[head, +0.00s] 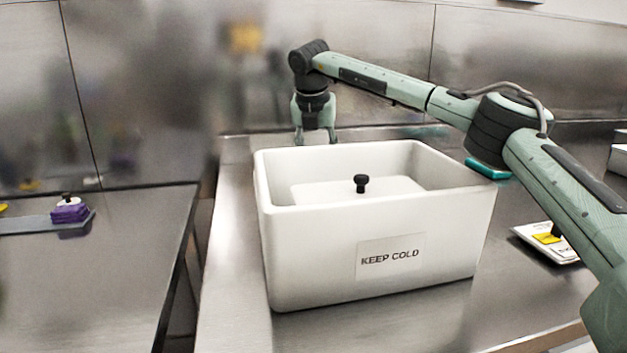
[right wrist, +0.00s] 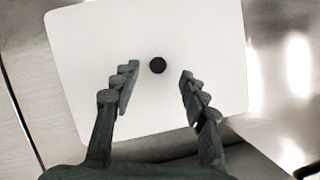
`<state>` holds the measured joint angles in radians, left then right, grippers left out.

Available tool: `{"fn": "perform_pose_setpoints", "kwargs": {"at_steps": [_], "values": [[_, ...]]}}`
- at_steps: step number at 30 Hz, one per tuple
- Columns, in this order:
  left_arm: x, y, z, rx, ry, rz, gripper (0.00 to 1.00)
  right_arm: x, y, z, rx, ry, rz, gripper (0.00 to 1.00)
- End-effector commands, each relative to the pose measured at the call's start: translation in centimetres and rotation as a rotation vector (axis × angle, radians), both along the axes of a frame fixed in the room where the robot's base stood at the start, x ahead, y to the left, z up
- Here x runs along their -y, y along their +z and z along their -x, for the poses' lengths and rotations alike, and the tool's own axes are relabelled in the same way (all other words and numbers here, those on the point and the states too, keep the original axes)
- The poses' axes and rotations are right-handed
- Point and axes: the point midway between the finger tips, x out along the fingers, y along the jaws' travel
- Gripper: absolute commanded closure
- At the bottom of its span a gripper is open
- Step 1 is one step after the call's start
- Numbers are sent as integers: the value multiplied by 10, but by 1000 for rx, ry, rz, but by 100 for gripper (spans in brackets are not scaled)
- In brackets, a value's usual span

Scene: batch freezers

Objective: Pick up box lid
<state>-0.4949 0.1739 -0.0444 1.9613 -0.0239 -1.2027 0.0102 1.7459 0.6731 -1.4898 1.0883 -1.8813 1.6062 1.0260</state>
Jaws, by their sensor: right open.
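A deep white box (head: 320,255) with a KEEP COLD label stands on the steel counter. Inside its rim I see a flat pale panel with a black knob (head: 361,183). In the right wrist view, a white rectangular lid (right wrist: 90,60) with a round black knob (right wrist: 157,65) lies over a metal surface. I cannot tell whether both views show the same lid. My right gripper (head: 316,138) points down beyond the box's far wall. In the wrist view its open fingers (right wrist: 158,88) are spread on either side below the knob, empty. My left gripper is not in view.
A white tray with a yellow item (head: 547,238) lies right of the box, close to my right arm. A teal item (head: 488,168) lies behind the box's right corner. A grey tray with a purple block (head: 70,212) is on the separate left counter, across a gap.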

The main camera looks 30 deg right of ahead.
Motion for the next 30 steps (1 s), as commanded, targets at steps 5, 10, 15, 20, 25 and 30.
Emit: {"fn": "perform_pose_setpoints", "kwargs": {"at_steps": [5, 10, 15, 20, 25, 30], "values": [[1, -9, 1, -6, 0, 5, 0, 6, -23, -10, -2, 0, 0, 56], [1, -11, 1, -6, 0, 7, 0, 7, -29, -12, 1, 1, -1, 56], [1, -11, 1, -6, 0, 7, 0, 7, -29, -12, 1, 2, -1, 59], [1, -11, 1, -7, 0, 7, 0, 7, -29, -12, 1, 2, -3, 78], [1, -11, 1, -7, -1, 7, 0, 7, -29, -12, 1, 2, -3, 100], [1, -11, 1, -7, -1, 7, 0, 7, -29, -12, 1, 2, -3, 100]]}}
